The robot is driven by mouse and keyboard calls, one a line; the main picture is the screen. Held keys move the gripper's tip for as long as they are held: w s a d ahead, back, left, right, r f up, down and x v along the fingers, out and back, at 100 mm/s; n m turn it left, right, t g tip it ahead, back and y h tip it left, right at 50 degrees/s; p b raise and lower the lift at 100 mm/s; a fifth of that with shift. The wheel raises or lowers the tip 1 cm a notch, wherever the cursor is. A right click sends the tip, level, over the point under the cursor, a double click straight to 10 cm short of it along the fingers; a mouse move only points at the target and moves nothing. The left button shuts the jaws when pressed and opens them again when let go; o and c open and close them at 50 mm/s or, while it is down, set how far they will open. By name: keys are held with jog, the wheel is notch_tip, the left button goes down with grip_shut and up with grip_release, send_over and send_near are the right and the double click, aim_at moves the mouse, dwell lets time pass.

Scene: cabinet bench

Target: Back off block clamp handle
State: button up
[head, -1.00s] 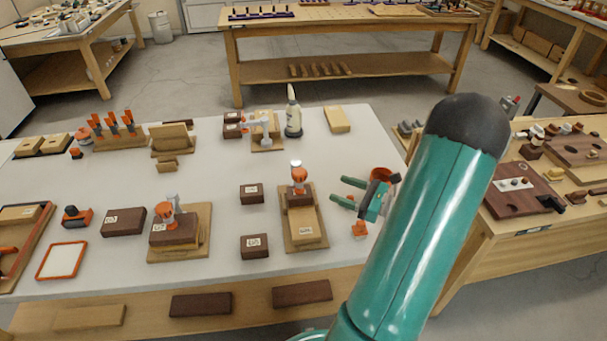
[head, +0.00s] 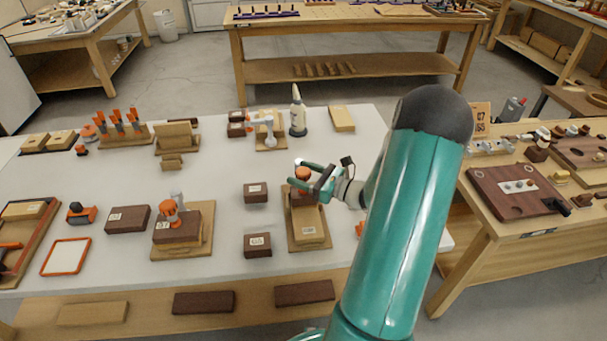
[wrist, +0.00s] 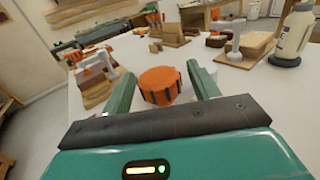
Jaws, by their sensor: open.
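The block clamp with an orange round handle (head: 303,174) stands on a wooden base board (head: 309,240) on the white bench, with a dark block and a pale labelled block (head: 309,227) under it. My gripper (head: 314,180) is at the handle, its green fingers open and coming in from the right. In the wrist view the ribbed orange handle (wrist: 160,86) sits between the two open finger tips (wrist: 163,82), with visible space on both sides. The clamp's lower part is hidden by the handle and my gripper there.
A second clamp with an orange knob (head: 169,208) stands on a board to the left. Dark labelled blocks (head: 256,192) lie between the two clamps. A white bottle (head: 298,112) and a grey clamp (head: 268,128) stand behind. Bare bench top lies at the centre left.

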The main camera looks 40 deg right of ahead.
jog(key=shift+c, duration=0.2)
jog(key=c, duration=0.9)
jog(key=shift+n+y, duration=0.3)
jog(key=n+g+y, duration=0.3)
jog(key=y, duration=0.2)
jog(key=shift+n+g, duration=0.3)
jog(key=shift+n, duration=0.1)
jog(key=shift+n+g+y, duration=1.5)
jog(key=shift+g+y, duration=0.1)
jog(key=shift+g, duration=0.5)
